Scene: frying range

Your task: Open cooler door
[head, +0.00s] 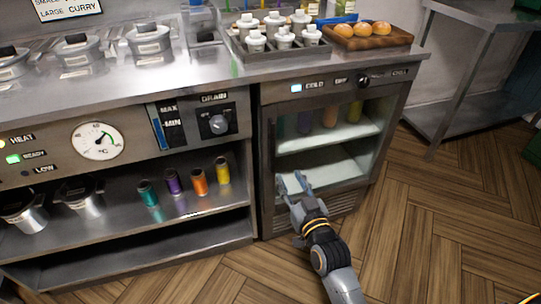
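The cooler (265,152) stands under the steel counter, right of the frying range. Its door has a dark frame (372,150) around a glass pane, and it looks closed. Bottles and pale shelves show through the glass. My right gripper (292,182) is in front of the lower left part of the door, with its fingers spread and nothing seen between them. I cannot tell if the fingertips touch the door. My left gripper is not in view.
The counter above holds a tray of white-lidded containers (283,40) and a wooden tray of buns (368,44). Colourful cans (199,182) stand on the open shelf at left. A steel table (460,95) stands at right. The wooden floor before the cooler is clear except for my arm.

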